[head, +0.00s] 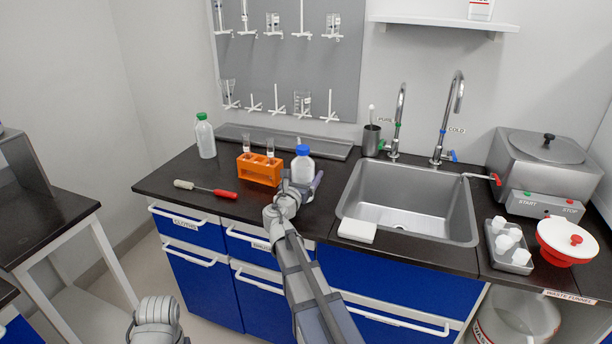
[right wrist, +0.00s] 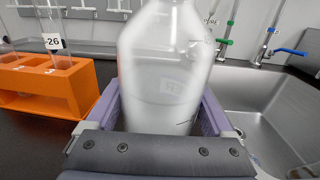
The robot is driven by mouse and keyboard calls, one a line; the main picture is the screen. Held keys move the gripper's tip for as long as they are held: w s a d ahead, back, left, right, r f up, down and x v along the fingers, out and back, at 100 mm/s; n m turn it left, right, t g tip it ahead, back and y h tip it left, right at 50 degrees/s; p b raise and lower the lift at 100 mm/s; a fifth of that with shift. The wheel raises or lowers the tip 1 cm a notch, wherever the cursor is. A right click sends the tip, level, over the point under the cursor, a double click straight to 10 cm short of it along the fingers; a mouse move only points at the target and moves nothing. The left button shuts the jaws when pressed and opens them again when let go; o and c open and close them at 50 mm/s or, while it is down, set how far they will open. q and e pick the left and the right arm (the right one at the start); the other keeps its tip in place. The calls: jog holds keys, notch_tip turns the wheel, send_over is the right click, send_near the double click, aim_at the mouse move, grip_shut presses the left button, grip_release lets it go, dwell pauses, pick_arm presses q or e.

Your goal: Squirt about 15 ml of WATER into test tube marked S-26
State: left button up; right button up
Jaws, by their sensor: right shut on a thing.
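A white squirt bottle with a blue cap (head: 303,158) stands upright on the counter right of the rack. My right gripper (head: 303,184) is shut around its body. In the right wrist view the bottle (right wrist: 162,75) fills the space between the purple fingers, its label only partly readable. The orange rack (head: 259,170) holds two test tubes. The tube whose label ends in "-26" (right wrist: 53,35) is the one nearer the bottle; in the head view it appears to be the right tube (head: 270,147). My left gripper is not in view; only part of that arm shows.
A green-capped bottle (head: 205,138) stands left of the rack. A red-handled tool (head: 206,189) lies in front. The sink (head: 410,200) with two taps is to the right, with a white block (head: 357,230) at its front left corner. A drying rack hangs behind.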

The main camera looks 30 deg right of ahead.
jog(key=shift+f, duration=0.3)
jog(key=o, duration=0.7)
jog(key=shift+a, duration=0.1)
jog(key=v, duration=0.7)
jog(key=shift+s+a, duration=0.2)
jog(key=shift+s, duration=0.05)
